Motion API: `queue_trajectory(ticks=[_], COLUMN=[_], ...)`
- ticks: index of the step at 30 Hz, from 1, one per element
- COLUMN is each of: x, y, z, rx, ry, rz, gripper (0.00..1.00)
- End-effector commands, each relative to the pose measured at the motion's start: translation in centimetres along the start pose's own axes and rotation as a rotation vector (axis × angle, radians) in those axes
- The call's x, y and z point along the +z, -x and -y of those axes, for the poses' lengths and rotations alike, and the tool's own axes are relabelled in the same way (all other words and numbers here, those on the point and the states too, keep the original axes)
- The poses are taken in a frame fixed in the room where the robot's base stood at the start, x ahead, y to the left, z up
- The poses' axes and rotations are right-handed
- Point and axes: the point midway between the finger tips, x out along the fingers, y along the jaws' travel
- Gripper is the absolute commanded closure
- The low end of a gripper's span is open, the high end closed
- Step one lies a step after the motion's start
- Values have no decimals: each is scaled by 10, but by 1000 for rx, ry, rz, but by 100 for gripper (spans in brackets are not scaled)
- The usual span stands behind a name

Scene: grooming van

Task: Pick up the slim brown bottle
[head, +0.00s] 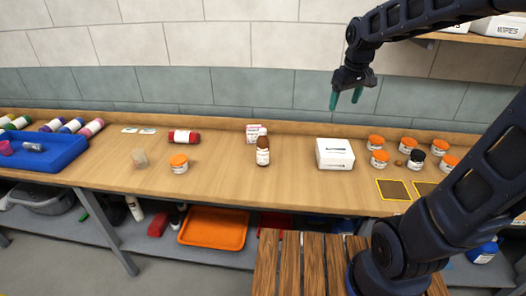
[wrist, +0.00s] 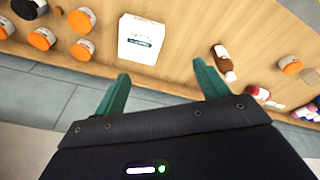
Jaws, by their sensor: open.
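The slim brown bottle (head: 263,152) stands upright on the wooden counter, with a white label around its body. A small white and pink box (head: 255,131) is just behind it. The brown bottle also shows in the wrist view (wrist: 222,62), right of the white box. My gripper (head: 345,99) is open and empty, with teal fingers pointing down. It is well above the counter, to the right of the bottle and apart from it. In the wrist view my gripper's two fingertips (wrist: 160,73) are spread wide with nothing between them.
A white box (head: 335,154) stands right of the bottle, with several orange-lidded jars (head: 379,159) beyond it. Left of the bottle are an orange-lidded jar (head: 179,164), a red bottle lying down (head: 184,136) and a blue tray (head: 40,161). The counter around the bottle's front and left is clear.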

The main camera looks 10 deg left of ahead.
Motion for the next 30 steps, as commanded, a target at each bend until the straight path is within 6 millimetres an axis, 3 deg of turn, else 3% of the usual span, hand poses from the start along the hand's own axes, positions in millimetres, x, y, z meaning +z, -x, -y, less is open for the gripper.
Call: queue_trajectory(ticks=[1, 8, 18, 24, 30], x=[-16, -77, -153, -182, -192], y=[-7, -39, -102, -138, -155], z=[7, 43, 120, 166, 189], rx=[-10, -49, -111, -142, -157], ry=[45, 244, 539, 680, 745], rz=[14, 62, 129, 160, 173], gripper=[27, 27, 27, 27, 27])
